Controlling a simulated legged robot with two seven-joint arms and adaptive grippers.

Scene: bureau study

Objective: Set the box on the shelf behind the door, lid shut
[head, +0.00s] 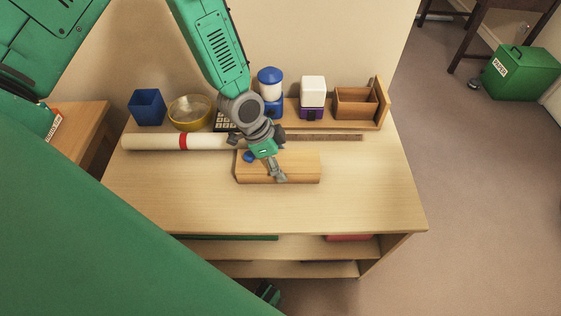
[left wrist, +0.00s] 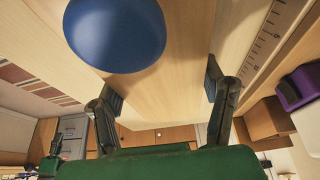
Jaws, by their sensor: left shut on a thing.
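A pale wooden box (head: 304,167) with a closed top lies on the desk top, near its middle. A blue knob (head: 248,157) shows on its left part and looms large in the left wrist view (left wrist: 115,32). My left gripper (head: 270,165) reaches down over the box from behind. In the left wrist view its dark finger pads (left wrist: 163,88) sit on either side of the pale wood, shut on it. Shelves (head: 310,247) show under the desk top, open at the front. I cannot make out a door.
Behind the box lie a white roll (head: 155,142) with a red band and a ruler (head: 335,137). A blue cup (head: 147,107), a yellow bowl (head: 190,112), jars and an open wooden tray (head: 355,104) line the back. The desk's front and right are clear.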

